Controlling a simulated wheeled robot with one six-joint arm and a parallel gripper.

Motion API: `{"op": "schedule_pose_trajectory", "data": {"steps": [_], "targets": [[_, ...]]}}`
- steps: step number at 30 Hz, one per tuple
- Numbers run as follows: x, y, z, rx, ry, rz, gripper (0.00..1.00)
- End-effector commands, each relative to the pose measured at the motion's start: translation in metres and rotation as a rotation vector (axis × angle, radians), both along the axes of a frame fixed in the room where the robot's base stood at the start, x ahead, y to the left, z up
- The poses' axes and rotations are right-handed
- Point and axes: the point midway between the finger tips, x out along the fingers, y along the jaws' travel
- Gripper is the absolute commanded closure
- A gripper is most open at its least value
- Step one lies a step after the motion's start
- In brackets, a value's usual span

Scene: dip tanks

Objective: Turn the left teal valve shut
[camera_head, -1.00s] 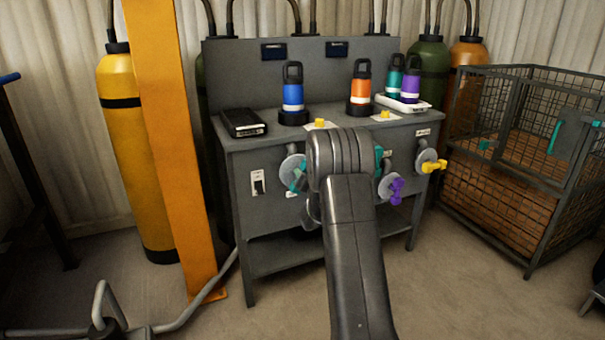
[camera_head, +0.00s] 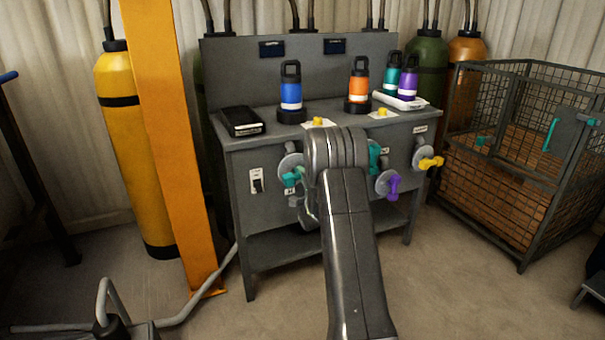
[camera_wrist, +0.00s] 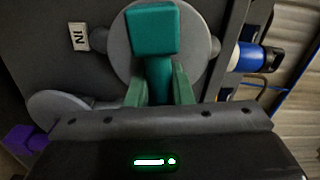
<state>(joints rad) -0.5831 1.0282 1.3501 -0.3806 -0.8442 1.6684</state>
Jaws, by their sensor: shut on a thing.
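The left teal valve (camera_head: 292,178) is on the front of the grey bench, on a round grey disc. In the wrist view, its teal handle (camera_wrist: 152,34) stands large in front of the disc. My gripper (camera_wrist: 159,84) is shut on the handle's narrower part, with one finger on each side. A small white IN label (camera_wrist: 79,37) sits beside the disc. In the head view my arm hides the gripper and part of the valve.
Another teal valve (camera_head: 374,155), a purple valve (camera_head: 388,186) and a yellow valve (camera_head: 430,162) share the bench front (camera_head: 262,215). Bottles stand on top. An orange post (camera_head: 175,150) stands close on the left, a wire cage (camera_head: 520,160) on the right.

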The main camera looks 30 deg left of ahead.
Motion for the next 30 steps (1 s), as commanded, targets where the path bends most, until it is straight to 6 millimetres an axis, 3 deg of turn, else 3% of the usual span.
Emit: {"op": "schedule_pose_trajectory", "data": {"steps": [9,27,28,30], "targets": [[0.0001,-0.0004,-0.0019,0.092,0.109,0.000,1.00],[0.0001,-0.0004,-0.0028,0.116,0.137,-0.001,1.00],[0.0002,-0.0004,-0.0028,0.116,0.137,-0.001,0.76],[0.0002,-0.0004,-0.0027,0.116,0.137,-0.001,0.62]]}}
